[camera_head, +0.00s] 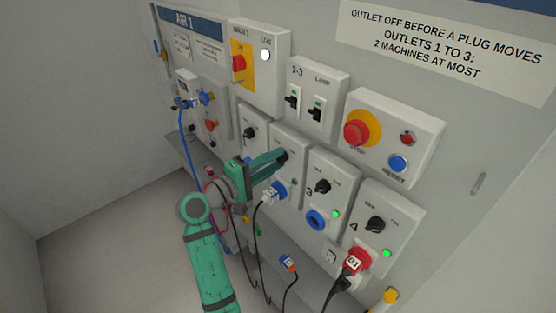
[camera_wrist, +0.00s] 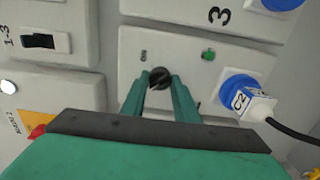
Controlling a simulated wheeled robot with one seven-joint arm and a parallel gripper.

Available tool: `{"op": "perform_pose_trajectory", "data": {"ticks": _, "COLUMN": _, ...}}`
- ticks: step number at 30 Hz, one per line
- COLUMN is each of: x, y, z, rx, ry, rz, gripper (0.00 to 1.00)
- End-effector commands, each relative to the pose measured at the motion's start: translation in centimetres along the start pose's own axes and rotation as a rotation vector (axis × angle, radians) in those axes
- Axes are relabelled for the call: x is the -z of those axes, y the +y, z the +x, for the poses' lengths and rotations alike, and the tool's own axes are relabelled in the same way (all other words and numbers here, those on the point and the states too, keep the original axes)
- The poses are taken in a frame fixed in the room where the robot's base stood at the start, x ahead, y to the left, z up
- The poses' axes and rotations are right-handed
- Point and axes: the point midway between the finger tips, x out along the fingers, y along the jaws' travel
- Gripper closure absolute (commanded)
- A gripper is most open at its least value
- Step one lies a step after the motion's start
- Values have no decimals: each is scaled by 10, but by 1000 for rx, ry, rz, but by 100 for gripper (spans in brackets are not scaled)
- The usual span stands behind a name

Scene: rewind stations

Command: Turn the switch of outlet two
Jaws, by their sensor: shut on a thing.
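The outlet two box (camera_head: 290,137) is on the wall panel between outlet one and outlet three. Its switch is a black round knob (camera_wrist: 160,76), seen between my fingertips in the wrist view. My gripper (camera_head: 283,156) reaches it from the left, its fingers (camera_wrist: 160,86) shut on the knob's sides. In the head view my fingers hide most of the knob. A small dark green lamp (camera_wrist: 208,54) is on the same box and looks unlit. A white plug marked C2 (camera_wrist: 257,104) sits in the blue socket (camera_wrist: 238,88) of this outlet.
Outlet three (camera_head: 321,187) has an empty blue socket and a lit green lamp. A stop button (camera_head: 362,129) and breakers (camera_head: 316,110) sit above. Black cables hang below my gripper.

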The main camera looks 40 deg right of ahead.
Motion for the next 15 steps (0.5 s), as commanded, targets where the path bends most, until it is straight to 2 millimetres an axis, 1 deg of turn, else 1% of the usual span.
{"op": "perform_pose_trajectory", "data": {"ticks": 12, "x": -3, "y": -1, "z": 2, "rx": 1, "ry": -8, "rz": -8, "gripper": 95}}
{"op": "perform_pose_trajectory", "data": {"ticks": 13, "x": -3, "y": -1, "z": 3, "rx": 1, "ry": -9, "rz": -8, "gripper": 70}}
{"op": "perform_pose_trajectory", "data": {"ticks": 14, "x": -4, "y": -1, "z": 3, "rx": 2, "ry": -10, "rz": -8, "gripper": 63}}
{"op": "perform_pose_trajectory", "data": {"ticks": 15, "x": -4, "y": -1, "z": 4, "rx": 2, "ry": -11, "rz": -8, "gripper": 54}}
